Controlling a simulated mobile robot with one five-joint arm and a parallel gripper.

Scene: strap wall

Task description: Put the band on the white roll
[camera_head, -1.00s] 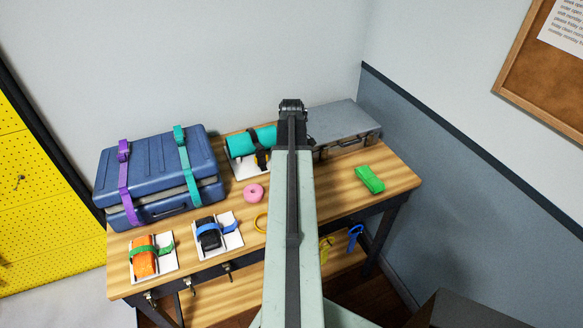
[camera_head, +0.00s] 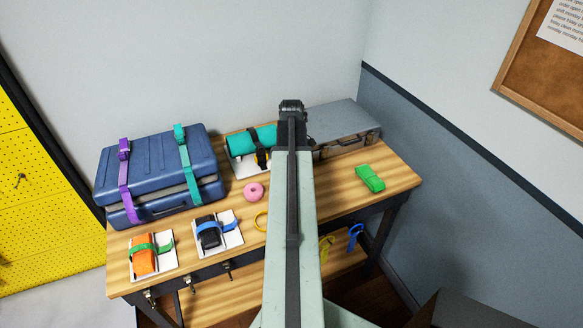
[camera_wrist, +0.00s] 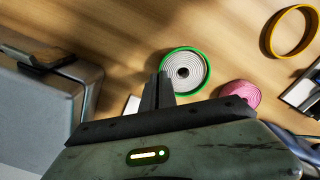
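The white roll (camera_wrist: 183,73) shows in the wrist view as a pale spiral seen end-on, with a dark centre. The green band (camera_wrist: 206,84) is a ring that shows around the roll's outline; I cannot tell how low it sits. My gripper (camera_wrist: 165,76) has its dark fingers close together, with the tips at the left edge of the band, and looks shut on it. In the head view my gripper (camera_head: 291,106) is seen from behind at the back of the table, and my arm hides the white roll and the band.
A pink roll (camera_wrist: 240,93) lies close to the white roll. A yellow-orange band (camera_wrist: 291,32) lies farther off. A grey case (camera_head: 345,122) stands at the back right, a blue suitcase (camera_head: 160,175) at the left. A green folded strap (camera_head: 370,179) lies on the table's right part.

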